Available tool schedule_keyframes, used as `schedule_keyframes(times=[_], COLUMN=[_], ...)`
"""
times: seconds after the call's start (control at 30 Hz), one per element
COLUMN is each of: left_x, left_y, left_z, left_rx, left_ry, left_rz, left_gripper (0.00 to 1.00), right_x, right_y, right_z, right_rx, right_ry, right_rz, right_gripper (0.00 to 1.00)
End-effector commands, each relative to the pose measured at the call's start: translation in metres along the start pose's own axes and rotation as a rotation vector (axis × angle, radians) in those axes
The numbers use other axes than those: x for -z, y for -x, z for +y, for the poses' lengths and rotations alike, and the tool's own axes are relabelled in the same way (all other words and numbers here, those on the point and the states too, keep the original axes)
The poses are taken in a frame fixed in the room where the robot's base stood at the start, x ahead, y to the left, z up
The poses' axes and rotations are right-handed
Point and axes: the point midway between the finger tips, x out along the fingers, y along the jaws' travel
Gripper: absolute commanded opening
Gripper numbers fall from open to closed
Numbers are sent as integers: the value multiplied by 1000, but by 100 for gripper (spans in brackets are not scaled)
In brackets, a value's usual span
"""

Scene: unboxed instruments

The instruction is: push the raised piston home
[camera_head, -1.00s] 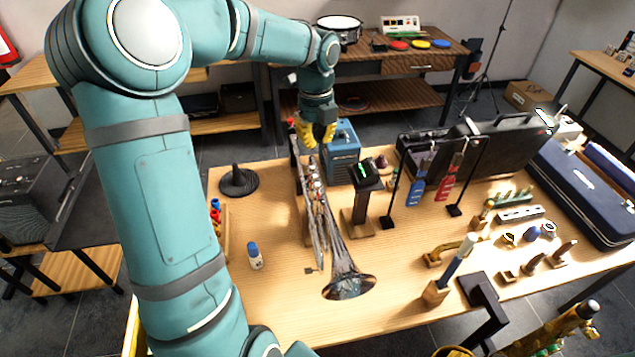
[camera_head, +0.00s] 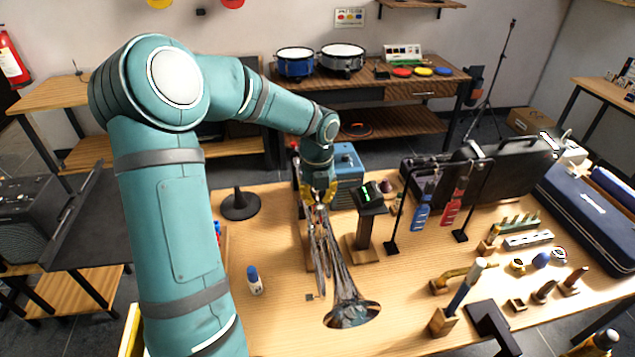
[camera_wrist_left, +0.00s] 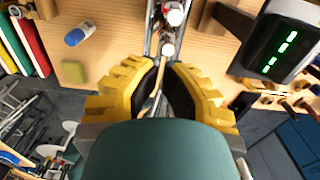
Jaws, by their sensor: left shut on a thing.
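A silver trumpet (camera_head: 345,290) stands along the middle of the table, its bell towards me. My left gripper (camera_head: 318,198) is down at the trumpet's valve section, in the far half of the instrument. In the left wrist view the yellow fingers of the left gripper (camera_wrist_left: 167,80) are close together around a narrow part of the trumpet. Just beyond the fingertips show a small pale valve cap (camera_wrist_left: 168,49) and a larger one with a red ring (camera_wrist_left: 175,14). The fingers hide what lies between them, and I cannot tell which piston is raised. My right gripper is not in view.
A dark display post (camera_head: 366,215) with green marks stands close right of the trumpet. A blue case (camera_head: 347,168) is behind. Tools and small parts crowd the right.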

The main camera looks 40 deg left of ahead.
Motion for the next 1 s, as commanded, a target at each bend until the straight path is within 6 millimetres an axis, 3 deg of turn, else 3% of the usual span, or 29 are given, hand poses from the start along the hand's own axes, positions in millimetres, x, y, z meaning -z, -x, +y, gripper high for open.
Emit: schedule_keyframes(times=[0.2, 0.67, 0.87, 1.0], left_x=[0, 0, 1, 0], left_y=[-26, -31, -48, -49], left_z=[0, 0, 0, 0], left_rx=[0, 0, 0, 0], left_ry=[0, -1, -2, -1], left_rz=[1, 0, 2, 0], left_gripper=[0, 0, 0, 0], right_x=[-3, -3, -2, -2], right_y=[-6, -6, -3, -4], right_z=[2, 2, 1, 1], right_rx=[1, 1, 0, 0], right_ry=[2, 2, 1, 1], right_rz=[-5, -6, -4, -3], right_gripper=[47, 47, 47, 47])
